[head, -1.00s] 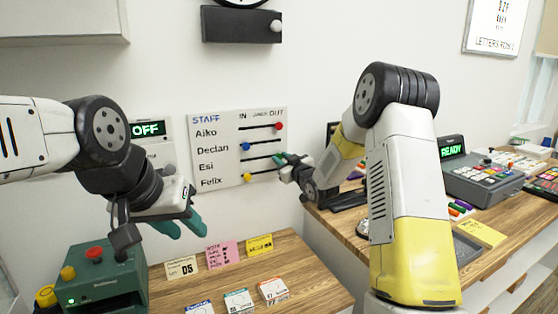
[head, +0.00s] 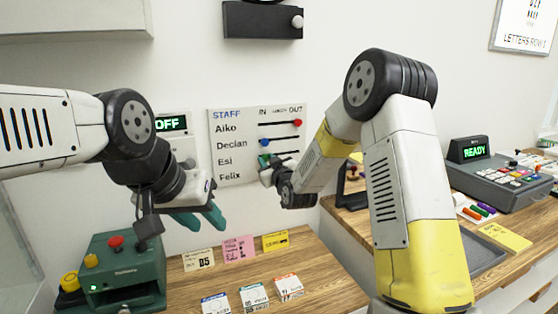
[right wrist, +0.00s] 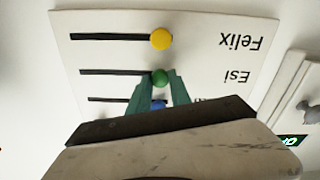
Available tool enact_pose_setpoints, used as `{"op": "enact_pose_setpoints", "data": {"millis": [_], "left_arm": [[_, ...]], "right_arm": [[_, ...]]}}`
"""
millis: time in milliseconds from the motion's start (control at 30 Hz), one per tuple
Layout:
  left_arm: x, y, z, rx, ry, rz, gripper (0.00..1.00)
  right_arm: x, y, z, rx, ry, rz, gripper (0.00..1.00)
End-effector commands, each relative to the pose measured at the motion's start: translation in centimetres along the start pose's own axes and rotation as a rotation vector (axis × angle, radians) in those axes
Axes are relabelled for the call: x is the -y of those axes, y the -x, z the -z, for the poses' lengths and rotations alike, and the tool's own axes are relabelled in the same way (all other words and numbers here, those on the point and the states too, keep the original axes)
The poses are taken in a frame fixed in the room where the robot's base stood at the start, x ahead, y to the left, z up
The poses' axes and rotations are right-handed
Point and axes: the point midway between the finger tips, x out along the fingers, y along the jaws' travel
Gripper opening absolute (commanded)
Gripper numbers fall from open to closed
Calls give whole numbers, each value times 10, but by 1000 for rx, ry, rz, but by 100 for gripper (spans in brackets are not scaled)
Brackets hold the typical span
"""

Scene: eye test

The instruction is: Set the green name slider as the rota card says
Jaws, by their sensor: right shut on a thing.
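The white staff board (head: 219,150) on the wall lists Aiko, Declan, Esi and Felix, each with a slot. The green slider (right wrist: 160,77) is on the Esi row, at the IN end of its slot. My right gripper (head: 268,162) is shut on it, with one teal finger on each side in the right wrist view (right wrist: 160,86). My left gripper (head: 203,220) is open and empty, above the desk's back edge.
The red slider (head: 298,122) is at OUT on Aiko's row. The blue slider (head: 264,143) and yellow slider (right wrist: 161,38) are at IN. A green box with buttons (head: 124,270) stands on the desk at left. A keypad device (head: 485,175) stands at right.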

Motion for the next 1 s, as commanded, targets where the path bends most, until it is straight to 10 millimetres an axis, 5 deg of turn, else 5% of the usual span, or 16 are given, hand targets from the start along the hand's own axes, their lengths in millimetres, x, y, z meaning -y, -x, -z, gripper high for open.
{"op": "enact_pose_setpoints", "data": {"millis": [233, 267, 367, 733, 1000], "left_arm": [[0, 0, 0, 0, 0, 0, 36], [0, 0, 0, 0, 0, 0, 36], [0, 0, 0, 0, 0, 0, 36], [0, 0, 0, 0, 0, 0, 36], [0, 0, 0, 0, 0, 0, 36]], "right_arm": [[6, 0, 2, -3, 0, 10, 0], [6, 0, 2, -3, 0, 10, 26], [6, 0, 2, -3, 0, 10, 46], [3, 4, 1, -1, 0, 6, 46], [3, 45, 1, 0, 0, 6, 46]]}}
